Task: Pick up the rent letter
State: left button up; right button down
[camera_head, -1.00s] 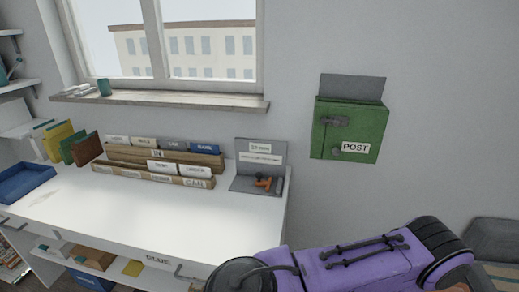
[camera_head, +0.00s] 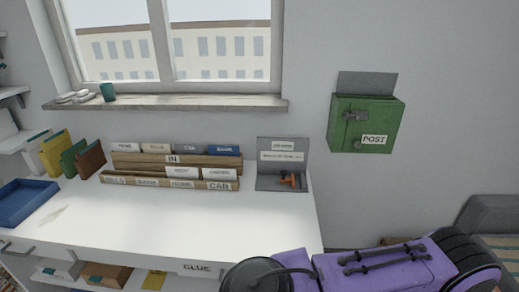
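A white letter (camera_head: 181,172) whose small label seems to read RENT stands in the wooden letter rack (camera_head: 152,158) on the white desk. It is in the lower middle row, left of another white letter (camera_head: 218,173) that seems to read GARDEN. Only its top part shows; the rack's front board hides the rest. Part of my purple right arm (camera_head: 385,264) crosses the lower right of the head view, apart from the rack. Neither of my grippers shows.
A green POST box (camera_head: 365,122) hangs on the wall at the right. A grey stand (camera_head: 283,158) with an orange-handled item is right of the rack. A blue tray (camera_head: 24,203) and upright coloured folders (camera_head: 73,158) are at the left. The desk front (camera_head: 190,220) is clear.

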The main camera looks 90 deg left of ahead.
aim_at(188, 173)
jog(key=k, duration=2)
jog(key=u, duration=1.35)
